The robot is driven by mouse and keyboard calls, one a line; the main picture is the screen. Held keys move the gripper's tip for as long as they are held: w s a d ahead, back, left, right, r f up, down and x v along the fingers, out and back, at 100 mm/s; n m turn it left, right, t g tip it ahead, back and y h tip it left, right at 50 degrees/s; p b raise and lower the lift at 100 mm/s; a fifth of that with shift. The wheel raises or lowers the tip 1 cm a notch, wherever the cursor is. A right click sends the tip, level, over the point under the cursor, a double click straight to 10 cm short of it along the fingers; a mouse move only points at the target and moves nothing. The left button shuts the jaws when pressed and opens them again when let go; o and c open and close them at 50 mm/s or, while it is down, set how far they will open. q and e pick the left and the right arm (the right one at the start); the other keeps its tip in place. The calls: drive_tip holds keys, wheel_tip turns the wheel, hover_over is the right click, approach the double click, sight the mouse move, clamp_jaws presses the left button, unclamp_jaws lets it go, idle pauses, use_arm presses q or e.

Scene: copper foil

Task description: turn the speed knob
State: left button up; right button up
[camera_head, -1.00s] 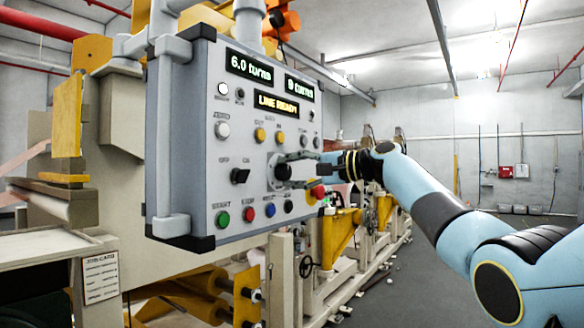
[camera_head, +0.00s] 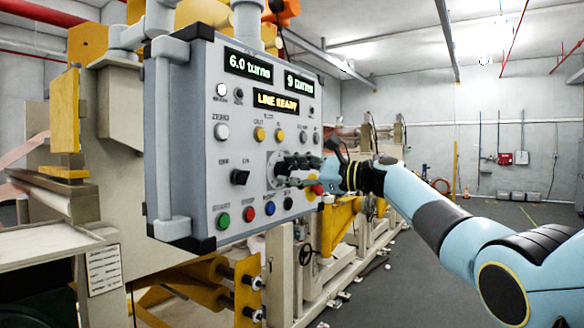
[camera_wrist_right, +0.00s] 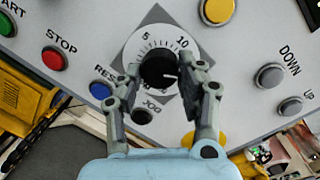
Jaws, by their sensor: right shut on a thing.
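The speed knob (camera_wrist_right: 158,68) is black with a white mark, set on a round white dial (camera_wrist_right: 135,50) numbered 5 and 10. In the right wrist view the fingers of my right gripper (camera_wrist_right: 160,80) stand on either side of the knob, shut on it. In the head view my right gripper (camera_head: 290,170) reaches the control panel (camera_head: 190,130) from the right and partly hides the knob. The displays (camera_head: 249,67) read "6.0 turns", "9 turns" and "LINE READY". My left gripper is not in view.
Close around the knob are green (camera_head: 223,221), red (camera_head: 249,213) and blue (camera_head: 270,208) buttons, a black jog button (camera_wrist_right: 142,116) and a yellow piece (camera_wrist_right: 205,140) by the right finger. A black selector switch (camera_head: 240,177) sits to the left. Open floor lies at right.

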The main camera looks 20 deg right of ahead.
drive_tip(key=shift+f+m+p, duration=0.1)
drive_tip(key=shift+m+p, duration=0.2)
drive_tip(key=shift+m, duration=0.6)
drive_tip(key=o, duration=1.1)
drive_tip(key=shift+o, duration=0.2)
drive_tip(key=shift+s+d, duration=0.1)
drive_tip(key=shift+d, duration=0.05)
drive_tip(key=v, duration=1.1)
drive_tip(key=shift+s+d, duration=0.2)
drive_tip(key=shift+s, duration=0.05)
drive_tip(key=shift+f, duration=0.1)
